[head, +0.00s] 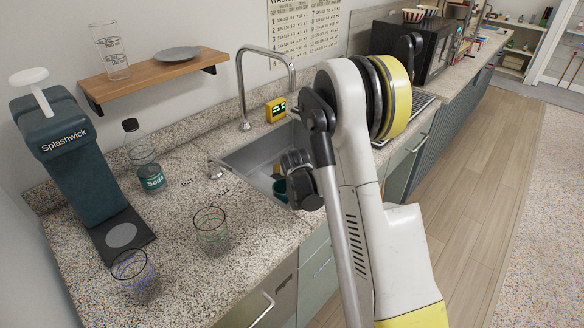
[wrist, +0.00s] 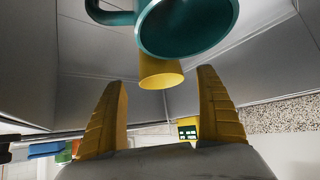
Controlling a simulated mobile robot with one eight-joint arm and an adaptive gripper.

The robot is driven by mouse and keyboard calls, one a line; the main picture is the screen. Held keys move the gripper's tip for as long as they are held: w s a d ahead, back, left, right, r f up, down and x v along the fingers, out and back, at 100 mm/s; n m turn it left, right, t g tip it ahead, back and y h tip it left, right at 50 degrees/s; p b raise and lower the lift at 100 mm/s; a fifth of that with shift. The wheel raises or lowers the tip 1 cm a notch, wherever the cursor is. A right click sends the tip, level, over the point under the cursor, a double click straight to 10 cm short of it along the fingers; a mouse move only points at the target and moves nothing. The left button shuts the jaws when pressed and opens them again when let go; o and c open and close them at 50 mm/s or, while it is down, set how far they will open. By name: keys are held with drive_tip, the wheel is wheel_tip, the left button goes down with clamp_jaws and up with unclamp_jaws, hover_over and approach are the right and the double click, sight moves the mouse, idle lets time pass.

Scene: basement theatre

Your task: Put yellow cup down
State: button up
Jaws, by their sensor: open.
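My gripper is open, and a gap shows between the cup and each finger. A teal mug (wrist: 185,28) appears closer at the top of the wrist view and partly overlaps the cup. In the head view the teal mug (head: 280,188) is in the sink (head: 243,158), and my arm reaches over the basin. The yellow cup cannot be made out in the head view.
A faucet (head: 243,122) and yellow timer (head: 276,110) stand behind the sink. Glasses (head: 211,232), a soda bottle (head: 145,160) and a Splashwick machine (head: 75,160) stand on the left counter.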

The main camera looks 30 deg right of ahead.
drive_tip(key=s+a+r+n+y+p, duration=0.1)
drive_tip(key=s+a+r, duration=0.5)
drive_tip(key=s+r, duration=0.25)
drive_tip(key=s+a+r+n+y, duration=0.1)
drive_tip(key=s+a+r, duration=0.5)
drive_tip(key=r, duration=0.4)
drive_tip(key=s+a+r+n+y, duration=0.1)
drive_tip(key=s+a, duration=0.3)
drive_tip(key=s, duration=0.6)
drive_tip(key=s+a+r+n+g+y, duration=0.1)
drive_tip(key=s+a+n, duration=0.1)
drive_tip(key=s, duration=0.8)
drive_tip(key=shift+s+a+r+g, duration=0.2)
drive_tip(key=shift+s+a+g, duration=0.15)
drive_tip(key=shift+a, duration=0.55)
drive_tip(key=shift+c, duration=0.2)
